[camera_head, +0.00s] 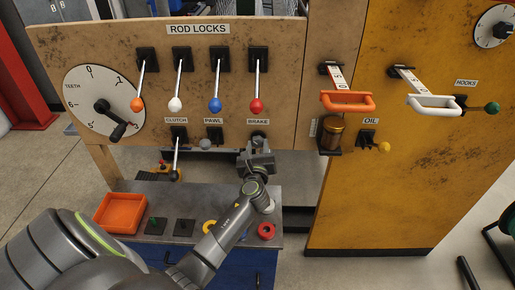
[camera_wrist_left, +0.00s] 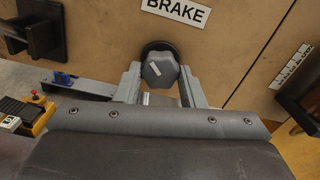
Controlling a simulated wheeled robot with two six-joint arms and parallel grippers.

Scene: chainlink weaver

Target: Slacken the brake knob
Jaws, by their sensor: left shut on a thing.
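The brake knob (camera_wrist_left: 159,70) is a grey faceted knob with a white mark on a black round base, just under the BRAKE label (camera_wrist_left: 177,10) on the wooden panel. My left gripper (camera_wrist_left: 162,78) has one finger on each side of the knob and is shut on it. In the head view the left gripper (camera_head: 258,150) reaches up to the panel below the BRAKE label (camera_head: 258,122) and hides most of the knob. The white mark on the knob slants. My right gripper is not in view.
Several rod lock levers with coloured balls hang above. An amber oil cup (camera_head: 331,133) stands to the right. An orange tray (camera_head: 120,212) sits on the bench below.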

